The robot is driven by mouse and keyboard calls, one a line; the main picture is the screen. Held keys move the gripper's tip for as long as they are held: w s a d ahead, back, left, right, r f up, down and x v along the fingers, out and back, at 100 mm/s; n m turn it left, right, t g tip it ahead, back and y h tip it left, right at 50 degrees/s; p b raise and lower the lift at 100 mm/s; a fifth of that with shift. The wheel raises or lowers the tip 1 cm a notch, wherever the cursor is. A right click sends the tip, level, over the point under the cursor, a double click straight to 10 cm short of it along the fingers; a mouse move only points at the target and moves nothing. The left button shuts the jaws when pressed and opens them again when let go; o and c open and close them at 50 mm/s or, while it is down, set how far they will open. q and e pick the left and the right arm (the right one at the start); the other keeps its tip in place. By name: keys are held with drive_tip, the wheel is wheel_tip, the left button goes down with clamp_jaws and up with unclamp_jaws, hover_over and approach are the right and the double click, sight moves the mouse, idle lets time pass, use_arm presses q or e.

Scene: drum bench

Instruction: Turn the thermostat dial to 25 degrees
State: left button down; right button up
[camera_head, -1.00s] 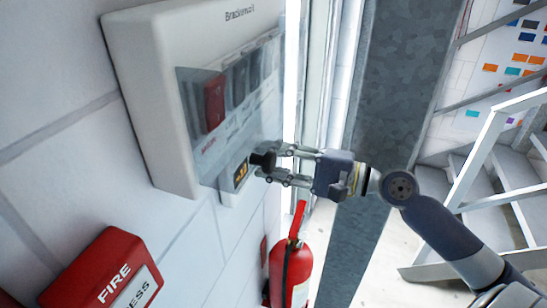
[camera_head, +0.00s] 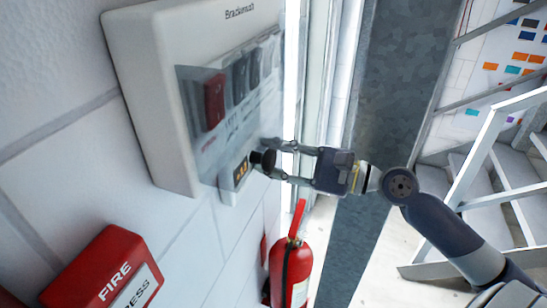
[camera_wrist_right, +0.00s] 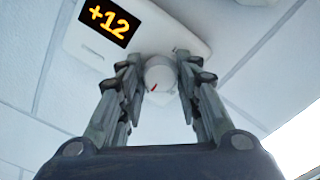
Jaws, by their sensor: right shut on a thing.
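The thermostat (camera_head: 230,184) is a small white wall unit below the panel box. Its display (camera_wrist_right: 109,23) reads +12 in orange in the right wrist view; the digits are too small to read in the head view. My left gripper is not in view.
A white panel box (camera_head: 150,90) with a red switch and several grey ones sits just above the thermostat. A red fire box (camera_head: 90,270) is at lower left, a red extinguisher (camera_head: 291,265) below my gripper. A grey column (camera_head: 385,80) and stairs stand to the right.

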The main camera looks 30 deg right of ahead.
idle(0.4)
drive_tip(key=o, duration=1)
drive_tip(key=shift+o, duration=0.2)
drive_tip(key=shift+d, duration=0.1)
drive_tip(key=v, duration=1.2)
